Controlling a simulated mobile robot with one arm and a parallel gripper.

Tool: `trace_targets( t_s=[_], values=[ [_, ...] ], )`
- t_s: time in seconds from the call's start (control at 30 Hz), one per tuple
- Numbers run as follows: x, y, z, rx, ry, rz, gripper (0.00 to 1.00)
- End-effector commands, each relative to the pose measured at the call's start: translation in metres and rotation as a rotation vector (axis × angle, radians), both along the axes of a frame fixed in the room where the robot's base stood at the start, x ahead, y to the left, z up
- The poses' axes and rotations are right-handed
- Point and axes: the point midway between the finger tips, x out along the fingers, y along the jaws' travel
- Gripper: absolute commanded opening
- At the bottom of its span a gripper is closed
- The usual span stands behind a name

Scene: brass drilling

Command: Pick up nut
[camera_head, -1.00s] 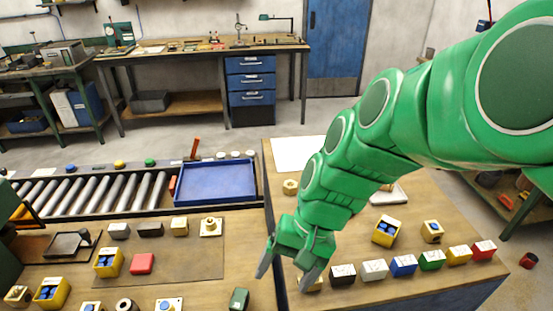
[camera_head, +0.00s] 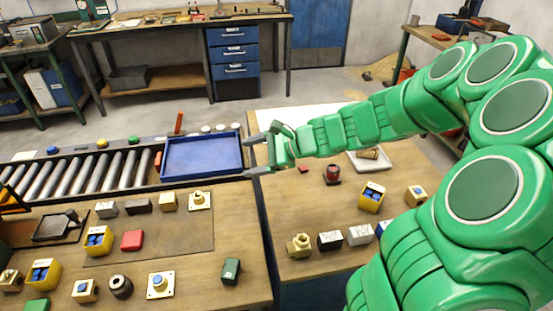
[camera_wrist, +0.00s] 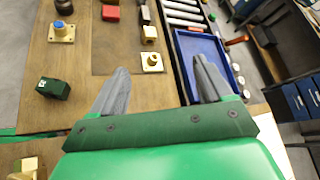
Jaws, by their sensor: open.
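My gripper (camera_head: 262,150) is open and empty, reaching left over the seam between the two benches beside the blue tray. In the wrist view its two grey fingers (camera_wrist: 152,85) are spread, with the left bench and the tray beyond them. A brass faceted piece (camera_head: 300,245), which may be the nut, sits near the left edge of the right bench, left of a black block, well apart from my gripper. A brass piece (camera_wrist: 25,168) shows at the lower left of the wrist view, partly cut off. I cannot tell for sure which brass piece is the nut.
The empty blue tray (camera_head: 203,155) stands at the end of the roller conveyor (camera_head: 80,170). The left bench holds yellow bins, a red block (camera_head: 132,240), a dark green block (camera_head: 230,270) and brass flanged parts. A row of labelled blocks (camera_head: 345,238) runs along the right bench.

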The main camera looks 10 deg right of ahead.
Motion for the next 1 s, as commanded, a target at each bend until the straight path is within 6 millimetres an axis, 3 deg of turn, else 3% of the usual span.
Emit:
trace_targets(
  t_s=[0.3,0.6,0.77,1.0],
  values=[
    [0.071,-0.072,-0.051,0.202,0.206,-0.368,0.79],
    [0.103,-0.137,-0.104,0.338,0.369,-0.634,0.79],
    [0.107,-0.148,-0.114,0.359,0.397,-0.68,0.79],
    [0.116,-0.14,-0.119,0.361,0.399,-0.681,0.79]
  ],
)
